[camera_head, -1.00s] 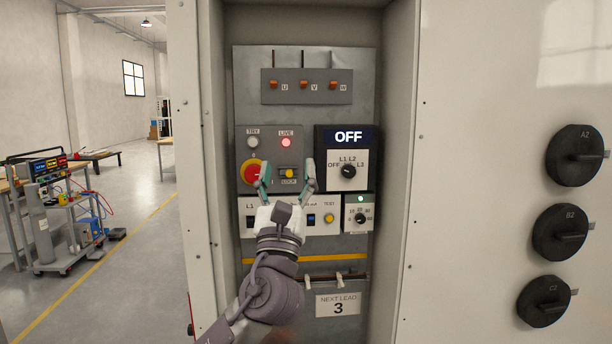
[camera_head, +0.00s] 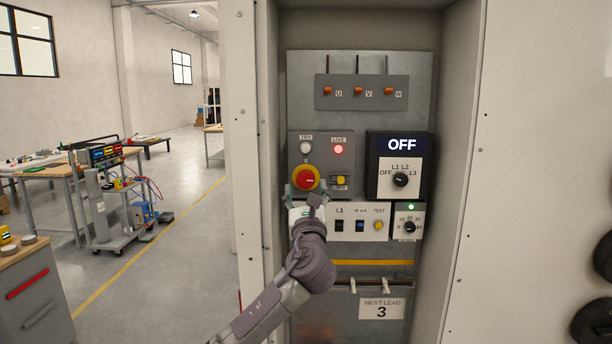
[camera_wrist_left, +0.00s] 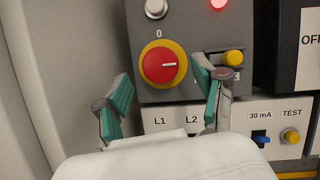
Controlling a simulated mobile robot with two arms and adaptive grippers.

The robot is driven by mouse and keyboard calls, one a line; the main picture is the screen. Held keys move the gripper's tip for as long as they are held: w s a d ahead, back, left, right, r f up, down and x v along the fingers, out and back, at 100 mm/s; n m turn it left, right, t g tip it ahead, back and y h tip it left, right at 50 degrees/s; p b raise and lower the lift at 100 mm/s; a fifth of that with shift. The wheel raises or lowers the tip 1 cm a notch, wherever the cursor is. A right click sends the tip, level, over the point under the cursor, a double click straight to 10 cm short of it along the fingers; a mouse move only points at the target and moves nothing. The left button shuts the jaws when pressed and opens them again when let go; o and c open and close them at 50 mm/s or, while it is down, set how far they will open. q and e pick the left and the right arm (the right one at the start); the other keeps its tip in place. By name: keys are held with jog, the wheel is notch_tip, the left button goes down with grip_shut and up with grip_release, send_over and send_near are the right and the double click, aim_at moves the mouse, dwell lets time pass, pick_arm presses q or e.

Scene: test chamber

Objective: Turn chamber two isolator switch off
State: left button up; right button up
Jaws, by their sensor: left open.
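The isolator switch (camera_head: 306,178) is a round red knob on a yellow ring, on a grey panel in the cabinet. In the left wrist view the red knob (camera_wrist_left: 160,65) has a white line lying sideways and pointing right, with a "0" above it. A red lamp (camera_head: 338,149) marked LIVE is lit. A yellow lock piece (camera_head: 341,181) sits right of the knob. My left gripper (camera_head: 306,194) is open and empty, its fingers just below and either side of the knob. Contact cannot be told. My right gripper is not in view.
Right of the switch is a black unit reading OFF (camera_head: 402,145) with a selector dial (camera_head: 400,180). Below is a white strip (camera_head: 350,236) with small switches. The cabinet's left wall (camera_head: 270,120) stands close to my left arm. A trolley (camera_head: 120,225) is at left.

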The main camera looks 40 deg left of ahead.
aim_at(306, 179)
pick_arm(q)
jog(key=shift+p+x, duration=0.3)
jog(key=shift+x, duration=1.05)
jog(key=c, duration=1.1)
